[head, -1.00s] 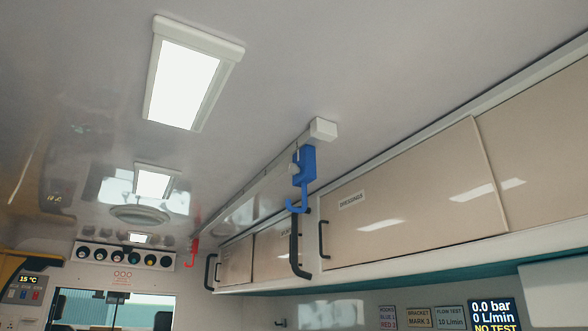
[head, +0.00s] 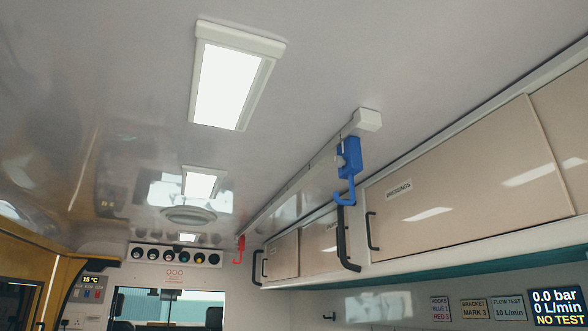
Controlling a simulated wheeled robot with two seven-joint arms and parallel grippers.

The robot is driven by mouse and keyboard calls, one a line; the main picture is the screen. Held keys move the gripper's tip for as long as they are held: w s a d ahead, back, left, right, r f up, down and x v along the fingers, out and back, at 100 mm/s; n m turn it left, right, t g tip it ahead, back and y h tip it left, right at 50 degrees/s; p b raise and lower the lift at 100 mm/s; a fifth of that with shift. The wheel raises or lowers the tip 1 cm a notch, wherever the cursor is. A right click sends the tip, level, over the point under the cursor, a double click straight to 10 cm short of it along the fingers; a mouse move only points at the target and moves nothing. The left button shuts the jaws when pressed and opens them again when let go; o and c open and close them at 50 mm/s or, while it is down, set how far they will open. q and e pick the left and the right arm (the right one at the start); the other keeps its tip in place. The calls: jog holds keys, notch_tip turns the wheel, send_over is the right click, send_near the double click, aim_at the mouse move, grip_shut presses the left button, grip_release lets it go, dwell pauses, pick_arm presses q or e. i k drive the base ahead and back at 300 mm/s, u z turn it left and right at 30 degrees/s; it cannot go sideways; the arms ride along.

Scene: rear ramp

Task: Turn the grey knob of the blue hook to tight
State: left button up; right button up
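The blue hook (head: 347,168) hangs from the ceiling rail (head: 300,185), near the rail's white end block (head: 367,119). Its curved lower end points down and to the left. A small light grey knob (head: 339,161) seems to show at its left side, too small to tell how it is set. Neither of my grippers is in the head view.
A red hook (head: 239,249) hangs farther along the same rail. Beige overhead cupboards (head: 460,190) with black handles (head: 347,240) run along the right. Ceiling lamps (head: 228,80) are at the left. A sign (head: 440,308) reads "HOOKS BLUE 1 RED 3". A display (head: 557,306) reads "NO TEST".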

aim_at(338, 162)
jog(key=u, duration=0.9)
jog(key=i, duration=3.45)
jog(key=z, duration=3.35)
